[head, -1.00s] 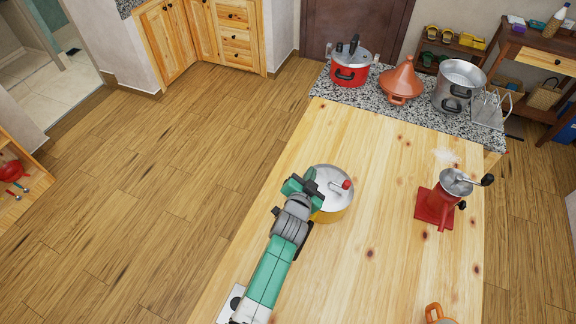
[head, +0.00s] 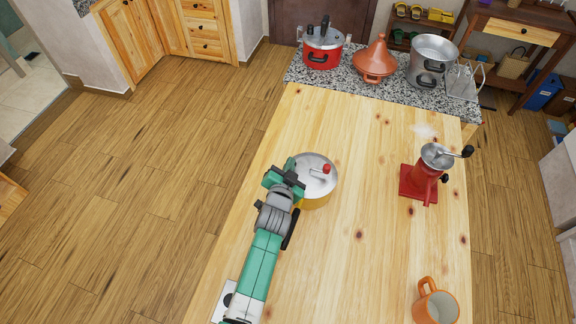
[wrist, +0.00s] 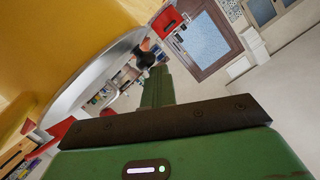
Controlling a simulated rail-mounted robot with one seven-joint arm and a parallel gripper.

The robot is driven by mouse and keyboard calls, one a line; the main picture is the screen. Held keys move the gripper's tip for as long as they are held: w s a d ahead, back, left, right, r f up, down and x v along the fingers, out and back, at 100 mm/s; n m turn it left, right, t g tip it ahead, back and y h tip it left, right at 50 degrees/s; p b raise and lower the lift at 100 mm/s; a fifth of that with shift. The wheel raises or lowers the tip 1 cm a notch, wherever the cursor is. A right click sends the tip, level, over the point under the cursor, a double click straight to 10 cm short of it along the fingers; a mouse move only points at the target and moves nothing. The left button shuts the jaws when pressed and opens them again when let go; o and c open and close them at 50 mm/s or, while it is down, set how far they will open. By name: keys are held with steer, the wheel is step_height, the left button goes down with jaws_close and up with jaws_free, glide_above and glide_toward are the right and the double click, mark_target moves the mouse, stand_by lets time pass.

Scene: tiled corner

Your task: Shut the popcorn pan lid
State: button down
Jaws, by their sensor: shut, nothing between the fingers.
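The popcorn pan (head: 313,200) is a yellow pot on the wooden table, just right of my gripper in the head view. Its shiny silver lid (head: 316,170) is on top, with a crank and red knob (head: 326,169). I cannot tell from above whether the lid is fully down. My gripper (head: 288,168) is shut and empty at the pan's left edge; whether it touches the pan is unclear. In the wrist view, the yellow pan wall (wrist: 60,50) fills the upper left, very close, beside a silvery reflective surface. The shut fingers (wrist: 157,88) point past it.
A red grinder (head: 424,180) stands to the right and an orange mug (head: 435,304) at the lower right. A red pot (head: 322,52), a clay tagine (head: 375,62) and a steel pot (head: 431,62) stand on the granite counter behind. The middle of the table is clear.

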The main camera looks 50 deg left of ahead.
steer(key=r+p, duration=0.4)
steer(key=r, duration=0.1)
steer(key=shift+s+d+p, duration=0.1)
steer(key=shift+s+p, duration=0.2)
steer(key=shift+p, duration=0.1)
steer(key=p+v, duration=0.1)
steer(key=v, duration=0.8)
steer(key=shift+s+a+f+p, duration=0.25)
steer(key=shift+s+a+p, duration=0.1)
steer(key=shift+s, duration=0.1)
